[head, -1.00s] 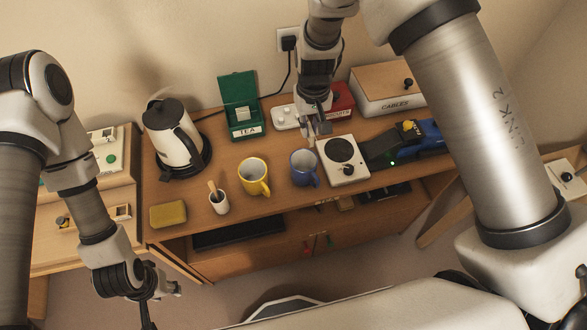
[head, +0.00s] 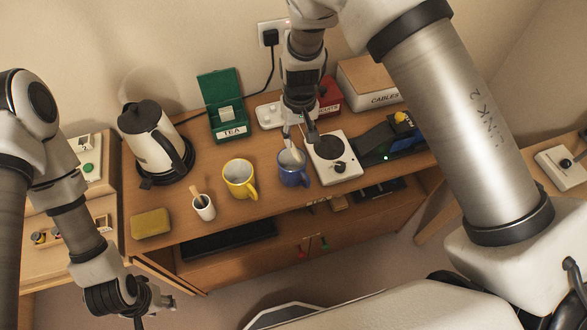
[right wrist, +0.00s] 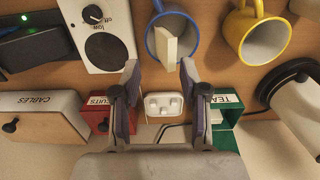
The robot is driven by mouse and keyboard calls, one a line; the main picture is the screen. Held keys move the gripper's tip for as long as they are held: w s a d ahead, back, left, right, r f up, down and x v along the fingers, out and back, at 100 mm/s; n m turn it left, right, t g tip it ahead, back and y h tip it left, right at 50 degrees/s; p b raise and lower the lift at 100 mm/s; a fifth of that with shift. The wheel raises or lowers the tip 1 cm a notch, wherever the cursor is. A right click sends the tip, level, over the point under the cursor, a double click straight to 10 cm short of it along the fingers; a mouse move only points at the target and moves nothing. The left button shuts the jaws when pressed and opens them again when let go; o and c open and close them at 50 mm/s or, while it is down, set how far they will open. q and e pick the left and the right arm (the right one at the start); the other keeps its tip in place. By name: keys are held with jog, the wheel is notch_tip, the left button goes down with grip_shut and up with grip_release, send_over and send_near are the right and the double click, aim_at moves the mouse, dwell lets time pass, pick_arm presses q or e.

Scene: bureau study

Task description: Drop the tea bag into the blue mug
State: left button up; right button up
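The blue mug (head: 294,180) stands upright on the desk in the head view, right of the yellow mug; it also shows in the right wrist view (right wrist: 150,42). A flat cream tea bag (right wrist: 172,48) overlaps the mug's mouth in the right wrist view, and shows pale at the mouth in the head view (head: 290,157). I cannot tell whether it rests on the rim or is falling. My right gripper (right wrist: 159,68) is above and just behind the mug, fingers spread apart with gaps beside the bag. My left gripper (head: 160,302) hangs at lower left, away from the mugs; its fingers are unclear.
The yellow mug (head: 239,181) and a white cup with a stick (head: 204,209) stand to the left. A kettle (head: 152,140), an open green TEA box (head: 218,103) and a white dial unit (head: 338,168) surround the mugs. A yellow sponge (head: 151,223) lies at front left.

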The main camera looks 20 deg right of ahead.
jog(key=shift+w+d+r, duration=0.1)
jog(key=shift+w+r, duration=0.05)
jog(key=shift+r, duration=0.05)
notch_tip(320, 180, up, 12)
jog(key=shift+f, duration=0.25)
dwell(0.4)
